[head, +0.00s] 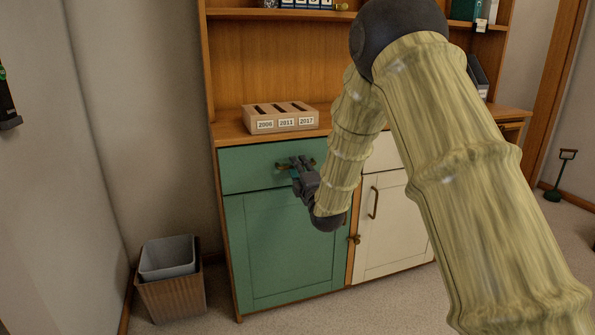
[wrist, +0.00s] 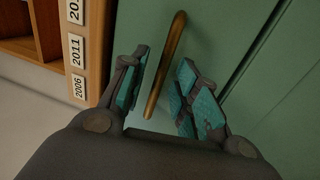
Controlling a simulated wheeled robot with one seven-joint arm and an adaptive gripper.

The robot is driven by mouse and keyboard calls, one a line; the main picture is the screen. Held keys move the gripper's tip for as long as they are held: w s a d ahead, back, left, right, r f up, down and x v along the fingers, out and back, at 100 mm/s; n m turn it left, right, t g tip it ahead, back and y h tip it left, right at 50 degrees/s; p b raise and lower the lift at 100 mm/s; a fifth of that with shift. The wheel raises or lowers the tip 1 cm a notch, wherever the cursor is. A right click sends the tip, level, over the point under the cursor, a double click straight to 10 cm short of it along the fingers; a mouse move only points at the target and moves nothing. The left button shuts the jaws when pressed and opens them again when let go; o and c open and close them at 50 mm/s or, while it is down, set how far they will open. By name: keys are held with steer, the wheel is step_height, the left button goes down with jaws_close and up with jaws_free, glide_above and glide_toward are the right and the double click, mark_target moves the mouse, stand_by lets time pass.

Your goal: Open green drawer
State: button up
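The green drawer (head: 248,169) is at the upper left of the cabinet, above a green door, and looks closed in the head view. Its brass bar handle (wrist: 166,62) shows in the wrist view, standing out from the green front. My gripper (head: 292,166) is at the handle in the head view and hides most of it. In the wrist view my gripper (wrist: 160,92) is open, with teal pads on either side of the handle. The handle lies between the fingers with visible gaps, and I cannot see it touching either pad.
A wooden box with year labels (head: 282,125) stands on the countertop above the drawer. The green door (head: 275,255) is below, with a white door (head: 385,225) to the right. A waste bin (head: 170,285) stands on the floor at left.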

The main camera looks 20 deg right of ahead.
steer(key=shift+w+r, duration=0.1)
steer(key=shift+w, duration=0.4)
jaws_close()
steer(key=shift+s+a, duration=0.1)
